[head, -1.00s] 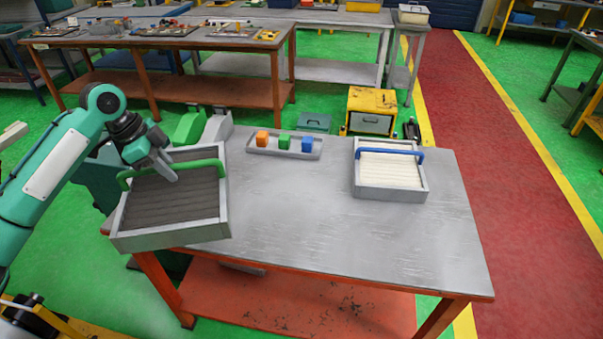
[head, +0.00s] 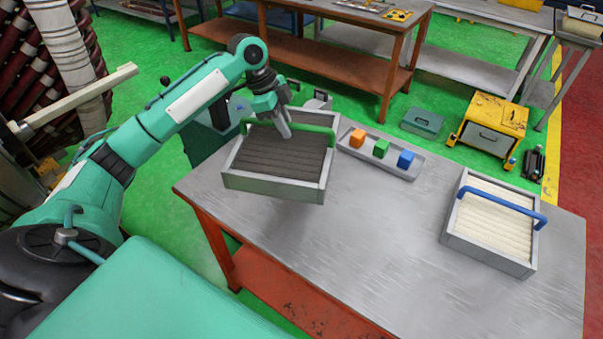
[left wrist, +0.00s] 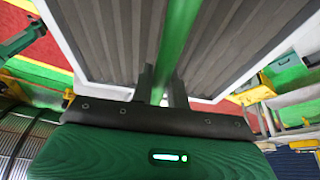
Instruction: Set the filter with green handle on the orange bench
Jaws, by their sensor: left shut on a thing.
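The filter with green handle (head: 278,152) is a grey-framed box with dark pleats. It hangs a little above the back left part of the grey-topped table, its shadow below it. My left gripper (head: 286,133) is shut on its green handle (head: 318,131). In the left wrist view the fingers (left wrist: 163,85) clasp the green handle (left wrist: 176,45), with dark pleats on both sides. A bench with orange-brown legs and shelf (head: 335,62) stands behind, across a green floor. My right gripper is not in view.
The grey-topped table (head: 365,240) has orange legs. On it are a tray (head: 408,172) with orange, green and blue cubes, close to the held filter, and a white filter with blue handle (head: 490,230). A yellow cabinet (head: 492,122) stands behind. Green floor separates table and bench.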

